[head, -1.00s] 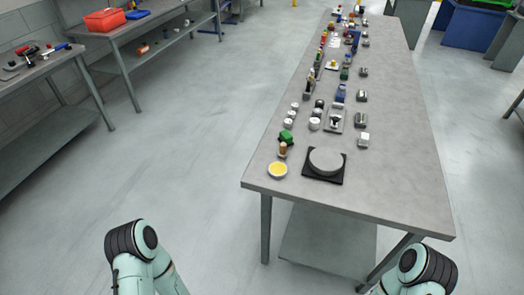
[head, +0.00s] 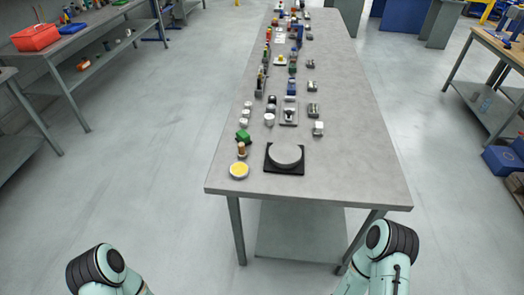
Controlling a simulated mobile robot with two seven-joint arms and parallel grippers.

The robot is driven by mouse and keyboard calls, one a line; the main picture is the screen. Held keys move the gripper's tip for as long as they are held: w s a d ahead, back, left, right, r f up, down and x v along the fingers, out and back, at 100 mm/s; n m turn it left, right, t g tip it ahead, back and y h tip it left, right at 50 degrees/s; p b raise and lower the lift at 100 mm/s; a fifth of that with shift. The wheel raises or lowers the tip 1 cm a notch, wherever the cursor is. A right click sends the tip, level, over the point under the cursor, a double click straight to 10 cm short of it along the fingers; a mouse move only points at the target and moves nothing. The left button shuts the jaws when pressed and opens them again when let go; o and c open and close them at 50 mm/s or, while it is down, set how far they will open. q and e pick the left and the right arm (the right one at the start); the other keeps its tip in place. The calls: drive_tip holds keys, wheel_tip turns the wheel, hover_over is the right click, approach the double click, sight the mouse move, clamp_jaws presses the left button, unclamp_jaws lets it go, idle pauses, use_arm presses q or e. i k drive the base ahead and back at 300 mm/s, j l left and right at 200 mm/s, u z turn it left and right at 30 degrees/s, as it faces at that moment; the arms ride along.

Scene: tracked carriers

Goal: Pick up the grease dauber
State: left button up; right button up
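A small upright object with a brown top and a pale lower part, which looks like the grease dauber (head: 241,149), stands near the near-left corner of the long grey table (head: 360,170). Just in front of it is a round pale dish of yellow grease (head: 239,170). Only upper links of my two arms show at the bottom edge, short of the table. Both grippers are out of view.
A round grey disc on a black square base (head: 284,157) sits right of the dish. Several small parts stand in rows farther back. The table's right side is bare. A shelf bench with a red bin (head: 36,38) is at left, a wooden-topped bench (head: 500,45) at right.

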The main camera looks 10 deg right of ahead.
sight(241, 153)
drive_tip(key=k, duration=0.55)
drive_tip(key=k+z, duration=0.35)
drive_tip(key=k+l+z, duration=0.2)
drive_tip(key=k+z, duration=0.2)
drive_tip(key=z, duration=1.75)
drive_tip(key=k+j+z, duration=0.1)
drive_tip(key=j+z, duration=0.15)
drive_tip(key=j, duration=0.25)
drive_tip(key=k+j+z, duration=0.2)
drive_tip(key=j, duration=0.25)
drive_tip(key=k+j, duration=0.1)
drive_tip(key=j, duration=0.3)
drive_tip(key=k+j, duration=0.1)
drive_tip(key=j, duration=0.3)
drive_tip(key=k+j, duration=0.15)
drive_tip(key=j, duration=0.2)
drive_tip(key=k+j, duration=0.1)
drive_tip(key=j, duration=0.3)
drive_tip(key=k+j, duration=0.1)
drive_tip(key=j, duration=0.3)
drive_tip(key=k+j, duration=0.1)
drive_tip(key=j, duration=0.3)
drive_tip(key=k+j, duration=0.15)
drive_tip(key=j, duration=0.25)
drive_tip(key=k+j, duration=0.1)
drive_tip(key=j, duration=0.25)
